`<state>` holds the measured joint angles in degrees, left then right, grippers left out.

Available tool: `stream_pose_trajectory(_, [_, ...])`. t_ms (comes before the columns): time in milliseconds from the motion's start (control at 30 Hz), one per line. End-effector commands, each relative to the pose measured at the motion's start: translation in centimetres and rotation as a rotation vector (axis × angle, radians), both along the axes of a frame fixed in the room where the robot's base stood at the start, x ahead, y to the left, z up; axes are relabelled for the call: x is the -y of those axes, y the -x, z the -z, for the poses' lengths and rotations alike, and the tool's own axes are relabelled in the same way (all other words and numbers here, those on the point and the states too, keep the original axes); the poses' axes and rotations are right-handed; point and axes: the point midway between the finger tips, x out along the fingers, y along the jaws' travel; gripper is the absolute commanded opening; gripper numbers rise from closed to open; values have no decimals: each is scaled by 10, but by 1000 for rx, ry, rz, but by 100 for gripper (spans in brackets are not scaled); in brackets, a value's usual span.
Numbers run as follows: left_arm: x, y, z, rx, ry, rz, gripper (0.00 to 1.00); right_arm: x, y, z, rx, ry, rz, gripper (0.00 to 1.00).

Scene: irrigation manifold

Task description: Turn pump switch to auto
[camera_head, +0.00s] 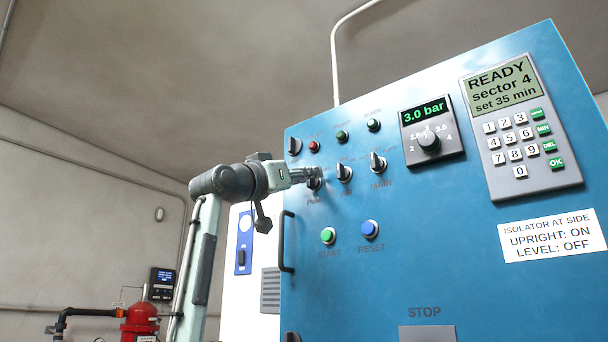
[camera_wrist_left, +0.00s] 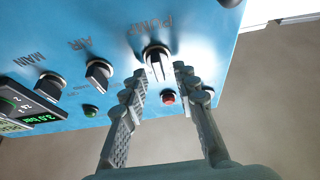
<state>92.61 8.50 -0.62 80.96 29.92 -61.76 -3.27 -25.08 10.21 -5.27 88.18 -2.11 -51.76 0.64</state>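The pump switch (camera_head: 315,184) is a dark rotary knob on the blue panel, above a partly legible label. In the head view my left gripper (camera_head: 305,175) reaches it from the left and covers part of it. The left wrist view, turned over, shows the pump switch (camera_wrist_left: 157,62) with a pale grip bar and the label PUMP beside it. The two fingers of my left gripper (camera_wrist_left: 158,72) are apart, with the knob between their tips in the picture. I cannot tell whether they touch it. Which position the knob points to is not clear. My right gripper is out of view.
Two similar knobs, AIR (camera_head: 344,172) and MAIN (camera_head: 378,163), sit right of the pump switch. A red lamp (camera_head: 314,146) is above; green START (camera_head: 328,236) and blue RESET (camera_head: 369,229) buttons are below. A black handle (camera_head: 286,241) stands out at the panel's left edge.

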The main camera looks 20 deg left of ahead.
Motion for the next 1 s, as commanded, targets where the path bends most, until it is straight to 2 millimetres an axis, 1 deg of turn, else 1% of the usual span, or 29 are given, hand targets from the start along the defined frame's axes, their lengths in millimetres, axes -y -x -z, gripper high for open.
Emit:
stream_pose_trajectory(133, [0,0,0,0,0,0,28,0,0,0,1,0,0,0])
stream_pose_trajectory(300, [0,0,0,0,0,0,7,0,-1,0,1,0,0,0])
stream_pose_trajectory(367, [0,0,0,0,0,0,0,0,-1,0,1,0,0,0])
stream_pose_trajectory(767, [-1,0,0,6,-21,-2,0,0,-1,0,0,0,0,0])
stream_pose_trajectory(1000, [-2,0,0,44,-124,-4,0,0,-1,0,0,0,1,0])
